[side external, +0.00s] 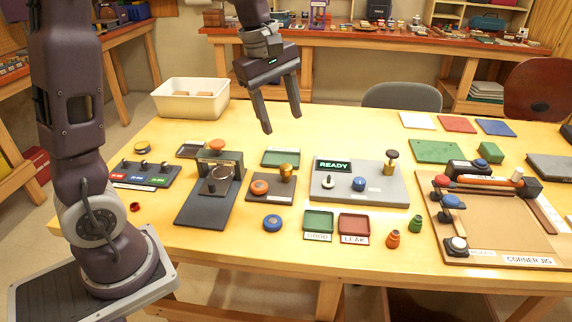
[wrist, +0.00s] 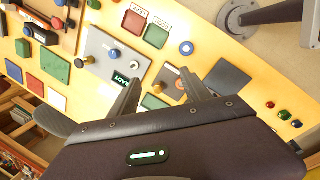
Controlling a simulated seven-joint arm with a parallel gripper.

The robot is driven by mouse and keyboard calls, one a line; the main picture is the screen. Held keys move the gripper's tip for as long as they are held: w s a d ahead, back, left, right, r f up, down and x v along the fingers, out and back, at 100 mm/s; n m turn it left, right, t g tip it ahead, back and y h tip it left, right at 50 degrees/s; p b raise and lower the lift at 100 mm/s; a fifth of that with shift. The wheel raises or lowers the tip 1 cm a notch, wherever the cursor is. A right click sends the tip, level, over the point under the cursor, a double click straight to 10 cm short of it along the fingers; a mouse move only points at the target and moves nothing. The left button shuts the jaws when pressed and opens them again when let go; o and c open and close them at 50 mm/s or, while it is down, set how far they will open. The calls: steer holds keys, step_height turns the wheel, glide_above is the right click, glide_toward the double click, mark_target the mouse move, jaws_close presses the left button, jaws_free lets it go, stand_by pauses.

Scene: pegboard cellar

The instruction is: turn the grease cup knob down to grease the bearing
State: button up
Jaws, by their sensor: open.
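A small brown base (side external: 272,198) on the table carries an orange round knob (side external: 260,187) and a brass cup-like part (side external: 286,171). I cannot tell from the frames which of these is the grease cup knob. My gripper (side external: 281,123) hangs open and empty, well above the table behind this base, with its fingers pointing down. In the wrist view the base (wrist: 165,76) shows between and beyond the fingertips, partly covered by one finger. How far the knob is turned cannot be seen.
A grey panel (side external: 335,193) reading READY stands right of the brown base. A dark press-like fixture (side external: 197,205) is on its left. A blue round piece (side external: 272,223) and green and red trays (side external: 319,222) lie in front. A white bin (side external: 190,99) stands at the back left.

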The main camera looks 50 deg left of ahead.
steer(key=w+a+f+n+g, duration=0.2)
steer(key=w+a+f+n, duration=0.5)
steer(key=f, duration=0.3)
steer(key=n, duration=0.4)
glide_above(286, 166)
steer(key=shift+y, duration=0.4)
step_height(286, 166, down, 5)
steer(key=shift+s+d+f, duration=0.1)
steer(key=shift+d, duration=0.05)
steer(key=shift+g, duration=0.3)
step_height(286, 166, down, 8)
jaws_close()
